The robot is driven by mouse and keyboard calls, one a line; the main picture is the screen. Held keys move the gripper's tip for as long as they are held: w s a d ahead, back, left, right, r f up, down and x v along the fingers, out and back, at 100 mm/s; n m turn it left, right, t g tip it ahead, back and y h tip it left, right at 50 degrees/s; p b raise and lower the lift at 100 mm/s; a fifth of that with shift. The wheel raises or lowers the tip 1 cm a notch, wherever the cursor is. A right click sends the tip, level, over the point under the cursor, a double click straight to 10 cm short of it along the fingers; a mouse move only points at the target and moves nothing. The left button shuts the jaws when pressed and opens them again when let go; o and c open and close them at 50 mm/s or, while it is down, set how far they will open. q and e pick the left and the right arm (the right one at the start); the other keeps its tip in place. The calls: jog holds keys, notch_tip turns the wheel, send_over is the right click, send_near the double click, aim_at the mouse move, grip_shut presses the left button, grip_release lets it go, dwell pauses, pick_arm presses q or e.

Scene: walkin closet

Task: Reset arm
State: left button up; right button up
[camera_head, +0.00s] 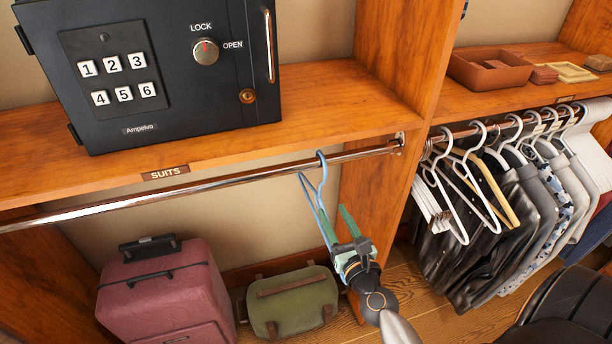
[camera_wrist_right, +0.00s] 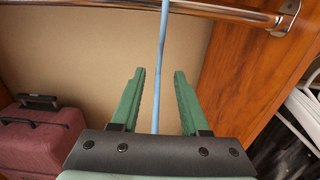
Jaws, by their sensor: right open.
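My right gripper (camera_head: 332,212) is open, with green fingers, below the left closet rod (camera_head: 200,188). It also shows in the right wrist view (camera_wrist_right: 160,72). A light blue hanger (camera_head: 311,192) hangs by its hook from that rod, near its right end. In the right wrist view the hanger (camera_wrist_right: 162,45) is seen edge-on as a thin blue line passing between the two spread fingers, with gaps on both sides. The hanger's lower part is hidden behind the gripper. My left gripper is not in view.
A wooden divider (camera_head: 372,225) stands just right of the gripper. A black safe (camera_head: 170,60) sits on the shelf above. A maroon suitcase (camera_head: 165,290) and a green bag (camera_head: 292,300) stand below. Clothes on hangers (camera_head: 510,210) fill the right bay.

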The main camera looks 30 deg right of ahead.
jog(key=s+a+f+m+g+y+p, duration=0.2)
jog(key=s+a+f+m, duration=0.5)
jog(key=m, duration=0.8)
jog(key=s+a+f+m+g+y+p, duration=0.3)
jog(key=s+a+f+m+g, duration=0.3)
jog(key=m, duration=1)
jog(key=s+a+y, duration=0.1)
jog(key=s, duration=0.1)
jog(key=shift+s+a+f+y, duration=0.3)
jog(key=shift+a+f+y, duration=0.05)
jog(key=shift+y, duration=0.05)
jog(key=shift+d, duration=0.1)
